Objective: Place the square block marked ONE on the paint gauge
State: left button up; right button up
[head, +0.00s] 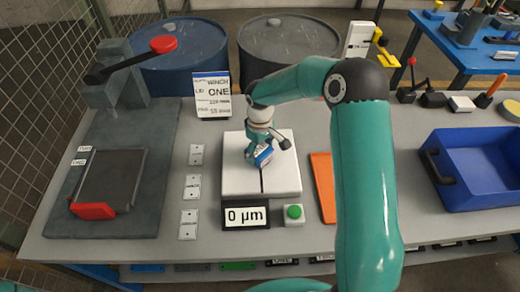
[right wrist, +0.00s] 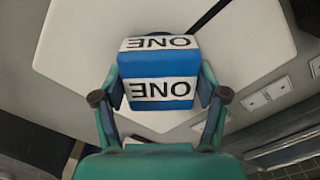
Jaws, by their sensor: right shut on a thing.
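The block marked ONE (right wrist: 160,75) is blue with white labels reading ONE, and it fills the middle of the right wrist view. My right gripper (right wrist: 160,95) is shut on it, a finger on each side. In the head view the block (head: 263,155) shows as a small blue and white patch under my right gripper (head: 264,150). The paint gauge (head: 235,178) is a white plate with a dark line across it, and its display (head: 246,215) reads 0 µm. The block is over the plate; whether it touches cannot be told. My left gripper is not in view.
A green button (head: 294,212) sits in front of the gauge. An orange strip (head: 322,185) lies to its right, and a blue bin (head: 485,172) stands further right. A sign reading WINCH LID ONE (head: 212,95) stands behind. A lever press (head: 118,85) is at left.

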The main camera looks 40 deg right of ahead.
aim_at(261, 150)
jog(key=shift+f, duration=0.1)
jog(key=o, duration=1.5)
notch_tip(261, 150, up, 12)
jog(key=b, duration=0.1)
